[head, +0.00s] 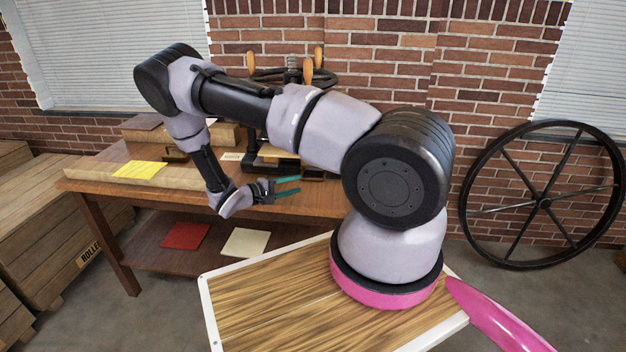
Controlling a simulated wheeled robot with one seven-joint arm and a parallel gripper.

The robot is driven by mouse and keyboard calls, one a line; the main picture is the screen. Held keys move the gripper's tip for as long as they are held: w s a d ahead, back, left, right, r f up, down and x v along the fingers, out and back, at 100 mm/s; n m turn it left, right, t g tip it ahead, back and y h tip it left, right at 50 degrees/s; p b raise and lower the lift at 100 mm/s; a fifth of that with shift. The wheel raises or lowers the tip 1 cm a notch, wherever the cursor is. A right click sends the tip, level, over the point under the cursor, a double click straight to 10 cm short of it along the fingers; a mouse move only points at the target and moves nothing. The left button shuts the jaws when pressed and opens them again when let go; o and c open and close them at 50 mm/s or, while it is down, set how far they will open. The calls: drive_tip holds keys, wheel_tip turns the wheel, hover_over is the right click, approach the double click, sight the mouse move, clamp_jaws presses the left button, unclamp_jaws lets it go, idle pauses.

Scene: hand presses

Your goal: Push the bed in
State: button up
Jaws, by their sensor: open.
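A dark hand press (258,142) stands on the wooden workbench (130,187). Its black wheel (262,73) with several orange wooden handles shows above my arm. A light tan flat part (277,152), which may be the bed or something on it, shows low at the press, just under my arm. My arm hides much of the press, so I cannot tell how far the bed is out. My gripper (288,187) has teal fingers, points right and is open with nothing between them. It is in front of the press, below the tan part in the picture; I cannot tell whether it touches anything.
A yellow sheet (139,169) lies on a board at the bench's left. A red sheet (186,235) and a cream sheet (245,242) lie on the lower shelf. Wooden crates (60,220) stand at left. A large spoked wheel (545,203) leans on the brick wall at right.

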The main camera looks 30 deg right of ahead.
sight(312, 180)
drive_tip(key=x, duration=0.8)
drive_tip(key=shift+c, duration=0.3)
clamp_jaws()
idle(1.0)
